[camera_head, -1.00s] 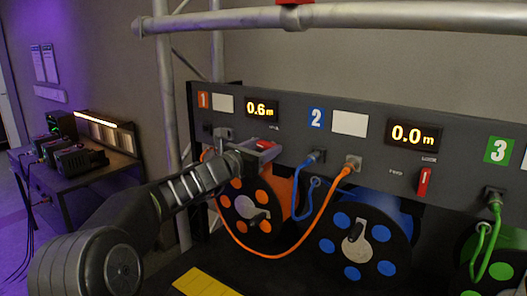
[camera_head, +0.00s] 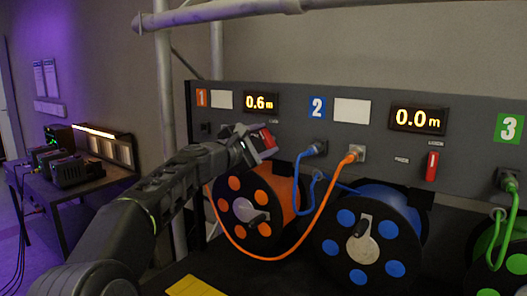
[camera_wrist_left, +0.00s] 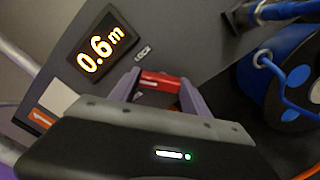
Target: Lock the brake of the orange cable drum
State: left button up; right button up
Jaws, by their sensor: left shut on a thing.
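The orange cable drum (camera_head: 236,183) hangs at the left of the dark panel, under the orange 1 label and a display reading 0.6 m. Its red brake lever (camera_head: 268,139) is on the panel above the drum. My left gripper (camera_head: 262,146) is shut on this lever. In the left wrist view the red lever (camera_wrist_left: 160,80) shows between the two grey fingers, below a small LOCK label (camera_wrist_left: 142,52). The fingers hide part of the lever, so its exact angle is hard to tell. My right gripper is not in view.
An orange cable (camera_head: 318,215) loops from the drum to a socket by panel 2. The blue drum (camera_head: 340,222) and its upright red lever (camera_head: 432,167) are to the right. A metal truss (camera_head: 235,10) crosses above. A side table (camera_head: 85,184) stands at left.

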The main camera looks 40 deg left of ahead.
pick_arm(q)
jog(key=m+b, duration=0.1)
jog(key=m, duration=0.1)
jog(key=m+b, duration=0.2)
jog(key=shift+d+f+m, duration=0.1)
jog(key=shift+f+m, duration=0.1)
jog(key=shift+m, duration=0.1)
jog(key=shift+d+r+m+b, duration=0.1)
jog(key=shift+m+b, duration=0.85)
jog(key=shift+m, duration=0.45)
jog(key=o, duration=1.4)
